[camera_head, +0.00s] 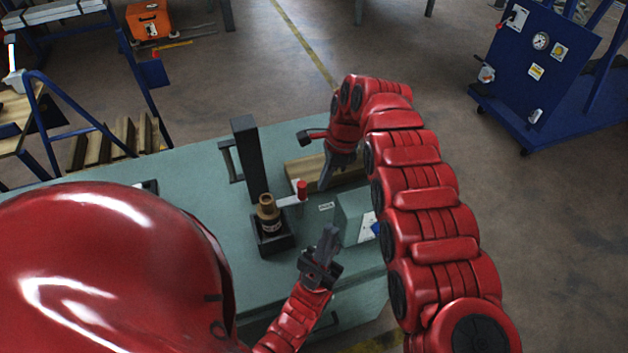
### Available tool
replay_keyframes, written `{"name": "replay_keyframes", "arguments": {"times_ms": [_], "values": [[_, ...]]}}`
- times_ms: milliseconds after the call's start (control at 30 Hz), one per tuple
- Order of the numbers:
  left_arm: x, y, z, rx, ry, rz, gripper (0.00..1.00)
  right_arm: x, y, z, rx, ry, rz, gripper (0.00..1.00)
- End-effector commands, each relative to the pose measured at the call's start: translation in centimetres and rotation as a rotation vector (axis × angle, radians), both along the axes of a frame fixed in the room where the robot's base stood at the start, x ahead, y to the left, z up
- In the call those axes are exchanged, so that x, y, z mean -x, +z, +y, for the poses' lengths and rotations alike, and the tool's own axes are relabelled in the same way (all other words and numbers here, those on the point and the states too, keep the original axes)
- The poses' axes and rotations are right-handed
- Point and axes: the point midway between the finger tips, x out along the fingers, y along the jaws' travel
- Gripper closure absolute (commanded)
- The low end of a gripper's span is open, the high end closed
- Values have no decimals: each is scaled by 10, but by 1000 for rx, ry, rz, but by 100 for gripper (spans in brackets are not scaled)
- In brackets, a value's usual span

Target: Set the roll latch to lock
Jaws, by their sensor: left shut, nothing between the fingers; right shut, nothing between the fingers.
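A grey lever with a red knob (302,190) sits on the teal bench (190,165), beside a brass cylinder (268,212) in a black block. It looks like the roll latch, but I cannot be sure, and its lock position is not readable. My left gripper (329,238) is shut and empty, below and right of the knob in the picture, apart from it. My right gripper (327,178) is shut and empty, pointing down by a wooden block (300,170), just right of the knob. Whether it touches the block is unclear.
A black post (246,160) stands behind the brass cylinder. A teal box (352,215) with a white label stands at the bench's right side. A small label (326,207) lies on the bench. A blue cart (540,75) stands on the floor at the upper right.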

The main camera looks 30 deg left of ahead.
Motion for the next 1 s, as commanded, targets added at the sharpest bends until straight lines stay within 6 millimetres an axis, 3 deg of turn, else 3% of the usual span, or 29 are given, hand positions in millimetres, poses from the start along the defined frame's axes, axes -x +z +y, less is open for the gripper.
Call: {"name": "replay_keyframes", "arguments": {"times_ms": [100,200,333,500,700,1000], "values": [[0,-2,0,0,0,0,100,-18,-1,-23,0,-5,0,100],[0,8,0,0,0,0,100,-21,30,-23,-4,-1,-5,100],[0,33,0,0,0,0,100,-25,66,-29,-3,-2,-4,100],[0,67,0,0,0,0,100,-29,90,-34,-1,-2,-3,100],[0,84,0,0,0,0,100,-30,98,-38,2,0,1,100],[0,82,0,0,0,0,100,-30,97,-38,2,-1,0,100]]}}
